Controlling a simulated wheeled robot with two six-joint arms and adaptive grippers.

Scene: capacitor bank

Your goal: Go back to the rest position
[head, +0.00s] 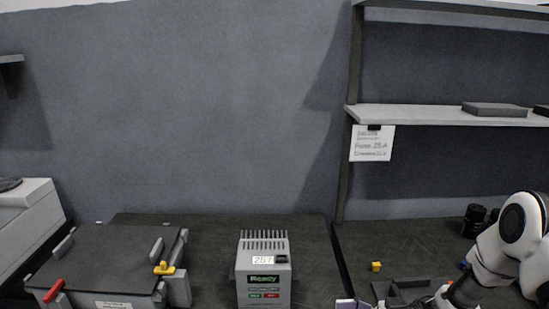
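My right arm comes in at the lower right of the head view, white with black joints. Its wrist end, with my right gripper (443,299), runs down to the bottom edge and is mostly cut off, so its fingers cannot be made out. My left arm and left gripper are not in view. A grey device (264,270) with a finned top, a "257" label, a green "Ready" display and green and red buttons stands upright at the centre. No gripper touches it.
A grey case (100,265) with red and yellow handles sits at the left. A small yellow block (376,266) and a dark tray (410,289) lie on the right table. Black cylinders (474,219) stand behind my arm. A shelf (440,116) with a hanging paper label (372,144) is above.

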